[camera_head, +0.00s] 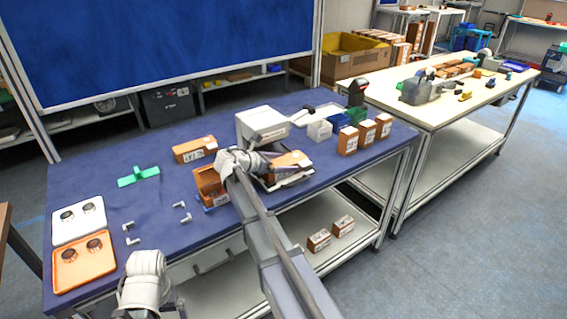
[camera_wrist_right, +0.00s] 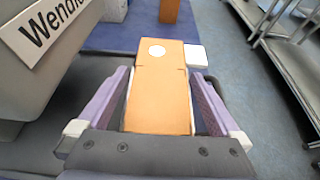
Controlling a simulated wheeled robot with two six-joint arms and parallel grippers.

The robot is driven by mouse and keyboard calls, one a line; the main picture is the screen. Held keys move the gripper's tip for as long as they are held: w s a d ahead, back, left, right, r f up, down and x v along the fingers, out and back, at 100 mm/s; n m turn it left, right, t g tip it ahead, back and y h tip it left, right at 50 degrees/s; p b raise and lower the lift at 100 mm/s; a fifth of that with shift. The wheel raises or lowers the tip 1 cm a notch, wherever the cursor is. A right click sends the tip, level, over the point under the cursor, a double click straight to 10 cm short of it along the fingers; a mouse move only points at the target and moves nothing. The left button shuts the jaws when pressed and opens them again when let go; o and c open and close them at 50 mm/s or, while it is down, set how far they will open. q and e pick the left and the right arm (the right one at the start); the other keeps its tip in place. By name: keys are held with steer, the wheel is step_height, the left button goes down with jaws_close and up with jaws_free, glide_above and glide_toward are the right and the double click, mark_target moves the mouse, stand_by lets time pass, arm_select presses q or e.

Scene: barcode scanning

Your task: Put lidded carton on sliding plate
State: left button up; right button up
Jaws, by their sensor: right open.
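A brown carton (camera_head: 292,159) lies on a pale sliding plate (camera_head: 291,180) beside the grey-white machine. In the right wrist view the carton (camera_wrist_right: 160,95) has a closed top with a round white sticker. My right gripper (camera_wrist_right: 163,100) is open, with one purple finger along each side of the carton and gaps showing. In the head view my right wrist hides part of the carton and plate, and the fingertips are hard to make out. My left arm shows only at the bottom left; its gripper is not visible.
The grey-white machine (camera_head: 262,124) stands close behind my right gripper. An open brown box (camera_head: 208,187) and another carton (camera_head: 195,149) are to its left. Several upright cartons (camera_head: 365,133) stand at the right edge. The blue table (camera_head: 110,172) has free room at left centre.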

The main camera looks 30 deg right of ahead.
steer(key=p+v, duration=0.4)
steer(key=v, duration=0.6)
steer(key=shift+a+r, duration=0.2)
steer(key=shift+r, duration=0.05)
steer(key=shift+s+a+r, duration=0.1)
steer(key=shift+a+r, duration=0.05)
steer(key=shift+a, duration=0.55)
